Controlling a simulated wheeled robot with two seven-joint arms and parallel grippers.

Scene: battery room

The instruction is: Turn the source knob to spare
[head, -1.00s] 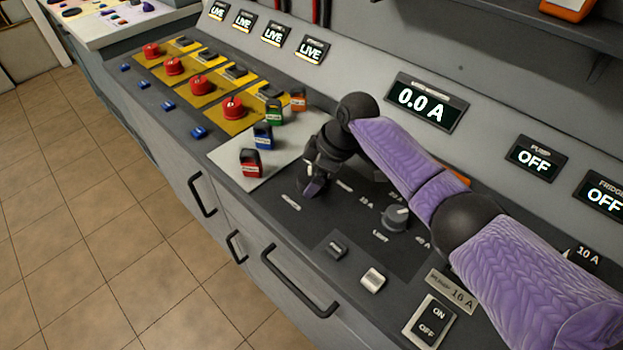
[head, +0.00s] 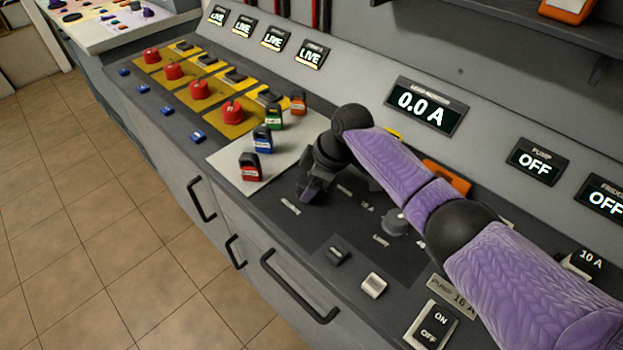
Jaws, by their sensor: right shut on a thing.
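My right gripper (head: 311,191) reaches down onto the dark control panel (head: 305,238), just behind a small white label at the panel's front left. It is shut on the source knob, which the fingers and wrist hide, so its pointer and setting cannot be read. A second knob (head: 396,222), grey and round, stands to the right by the "LIMIT" label, partly behind my arm. My left gripper is out of view.
Red knobs (head: 232,112) line the yellow plates beyond. The load display (head: 425,106) reads 0.0 A.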

